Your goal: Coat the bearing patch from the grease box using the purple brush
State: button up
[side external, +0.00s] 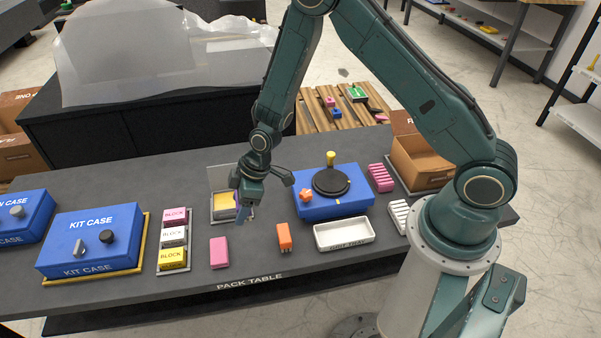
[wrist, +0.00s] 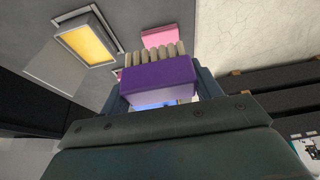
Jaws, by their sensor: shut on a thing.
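My gripper (side external: 246,194) is shut on the purple brush (side external: 241,213), which hangs below it over the table. In the wrist view the brush (wrist: 158,80) sits between the fingers with its pale bristles pointing away from the gripper. The grease box (side external: 218,216) holds yellow grease and has its pale lid raised at the back. The gripper and brush are just above or beside its right edge and partly cover it. In the wrist view the box (wrist: 68,34) is left of and apart from the bristles. I cannot tell for certain which surface is the bearing patch.
A blue case (side external: 345,205) with a black round disc (side external: 331,181) stands right of the gripper. A white tray (side external: 343,246), an orange block (side external: 284,236) and a pink block (side external: 219,252) are in front. Labelled blocks (side external: 174,236) and blue kit cases (side external: 90,240) stand left.

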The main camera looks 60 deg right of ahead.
notch_tip(320, 180, down, 10)
dwell(2.0)
jog(key=o, duration=1)
jog(key=shift+c, duration=0.2)
jog(key=shift+f, duration=3.2)
jog(key=c, duration=1.1)
jog(key=shift+r, duration=0.2)
jog(key=shift+c, duration=0.2)
